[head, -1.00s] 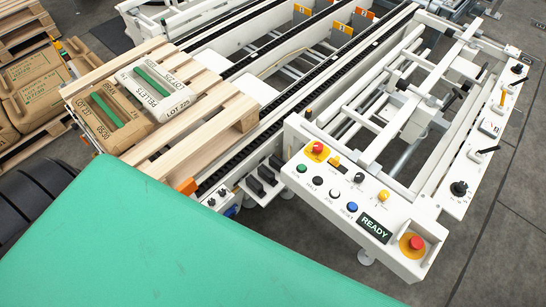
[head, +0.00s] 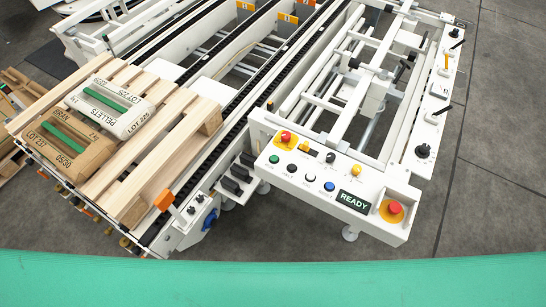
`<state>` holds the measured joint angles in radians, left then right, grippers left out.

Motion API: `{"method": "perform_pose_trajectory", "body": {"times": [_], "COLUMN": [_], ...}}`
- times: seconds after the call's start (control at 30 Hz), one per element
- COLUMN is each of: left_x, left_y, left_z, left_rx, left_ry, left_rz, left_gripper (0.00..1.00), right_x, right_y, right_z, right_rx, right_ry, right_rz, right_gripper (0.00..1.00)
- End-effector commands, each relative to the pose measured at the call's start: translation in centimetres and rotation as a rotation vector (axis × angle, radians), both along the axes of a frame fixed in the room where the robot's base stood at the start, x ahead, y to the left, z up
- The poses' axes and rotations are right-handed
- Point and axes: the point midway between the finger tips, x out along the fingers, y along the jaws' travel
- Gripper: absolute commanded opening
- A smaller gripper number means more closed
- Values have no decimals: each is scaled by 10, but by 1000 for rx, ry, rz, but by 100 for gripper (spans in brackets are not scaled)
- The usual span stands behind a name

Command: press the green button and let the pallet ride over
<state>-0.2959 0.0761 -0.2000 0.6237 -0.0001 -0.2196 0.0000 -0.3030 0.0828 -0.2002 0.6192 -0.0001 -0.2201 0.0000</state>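The green button (head: 274,159) is at the left end of the white control panel (head: 318,180), in a row with black, white and blue buttons. A small display (head: 353,200) on the panel reads READY. The wooden pallet (head: 165,165) lies on the conveyor at the left. It carries two bags, a white one marked PELLETS (head: 112,106) and a brown one (head: 64,143), each with a green strip. Neither of my grippers is in the head view.
Red stop buttons sit on yellow plates at the panel's right end (head: 394,208) and upper left (head: 285,138). Dark chain tracks (head: 236,128) run beside the pallet. A broad green surface (head: 280,284) fills the bottom edge. Grey floor (head: 480,215) is open at the right.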

Motion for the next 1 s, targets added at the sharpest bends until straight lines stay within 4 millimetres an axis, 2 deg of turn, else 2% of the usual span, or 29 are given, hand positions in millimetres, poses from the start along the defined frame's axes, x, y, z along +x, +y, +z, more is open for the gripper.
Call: {"method": "perform_pose_trajectory", "body": {"times": [0.1,0.3,0.5,0.53,1.0], "left_x": [-10,-11,-7,-7,-5], "left_y": [2,4,4,4,4], "left_z": [-1,-1,-1,-1,0], "left_rx": [3,4,5,5,5], "left_ry": [13,14,10,10,7], "left_rz": [-1,-1,-2,-2,-2], "left_gripper": [50,50,50,50,50], "right_x": [1,2,3,3,3], "right_y": [0,0,1,1,6], "right_z": [0,0,0,0,0], "right_rx": [-1,-1,1,1,6], "right_ry": [0,-2,-3,-4,-4], "right_rz": [0,0,0,-1,-2], "right_gripper": [45,43,4,0,0]}}
